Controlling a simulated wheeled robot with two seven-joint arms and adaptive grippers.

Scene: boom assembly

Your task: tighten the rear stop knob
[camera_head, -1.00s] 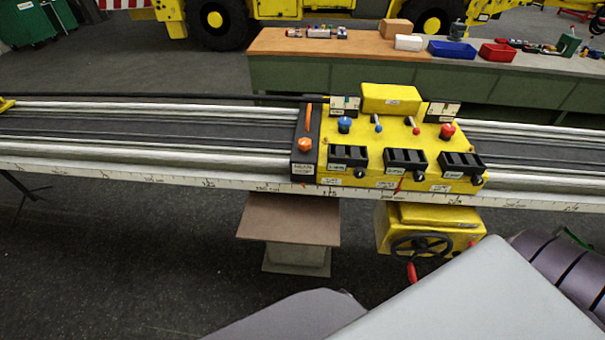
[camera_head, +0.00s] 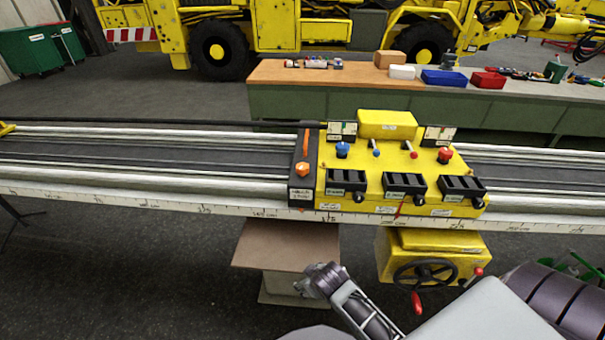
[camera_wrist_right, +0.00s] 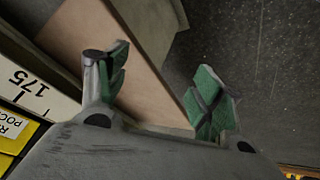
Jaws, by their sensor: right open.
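A black stop block (camera_head: 303,175) sits across the rail at the left end of the yellow control box (camera_head: 380,165). It bears an orange knob (camera_head: 302,169) and an upright orange pointer; I take this knob for the rear stop knob, though its label is unreadable. A grey and purple part of my right arm rises at the bottom middle of the head view, in front of the rail. My right gripper (camera_wrist_right: 157,88) is open and empty in the right wrist view, green pads apart, beside the rail's scale marked 175. The knob is outside that view. My left gripper is unseen.
A brown-topped stand (camera_head: 285,246) is below the rail. A yellow gearbox (camera_head: 440,258) with a black handwheel (camera_head: 425,274) and red handle hangs under the box. Blue and red knobs stand on the control box. A workbench (camera_head: 400,105) stands behind.

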